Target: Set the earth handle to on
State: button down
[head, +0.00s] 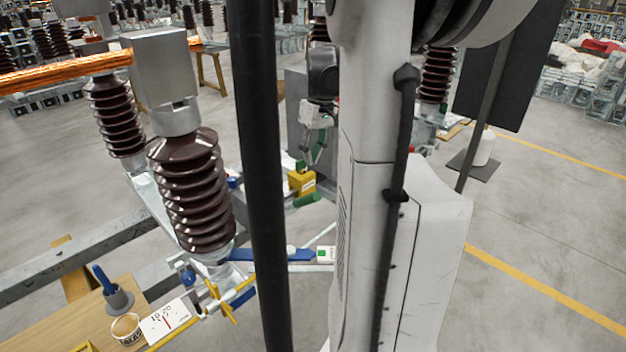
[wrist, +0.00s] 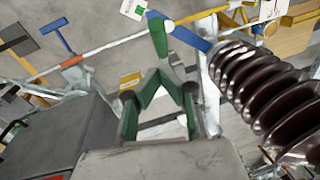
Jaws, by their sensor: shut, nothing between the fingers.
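A green handle (head: 307,200) shows below a yellow block (head: 302,183) in the head view. In the wrist view the green handle (wrist: 158,36) stands just beyond my fingers. A blue lever (head: 272,255) lies near a white label with a green mark (head: 325,254); no readable lettering shows which handle is the earth one. My gripper (head: 317,158), grey with green, hangs behind my white arm, above the yellow block. In the wrist view my gripper (wrist: 163,78) is shut and empty, with its fingers below the green handle and apparently apart from it.
A ribbed brown insulator (head: 192,190) stands left, and its ribs crowd the right of the wrist view (wrist: 265,90). A dark post and my arm hide much of the middle. A white dial plate (head: 168,322) and a cup (head: 126,329) sit lower left. Open floor lies right.

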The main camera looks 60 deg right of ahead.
jog(key=shift+s+a+f+p, duration=0.15)
jog(key=shift+s+a+f, duration=0.2)
jog(key=shift+f, duration=0.7)
jog(key=shift+s+a+f+p, duration=0.2)
jog(key=shift+s+a+f, duration=0.15)
jog(key=shift+f, duration=0.7)
jog(key=shift+s+a+f+p, duration=0.15)
jog(key=shift+s+a+f, duration=0.15)
jog(key=shift+f, duration=0.75)
jog(key=shift+d, duration=0.1)
jog(key=shift+s+f, duration=0.1)
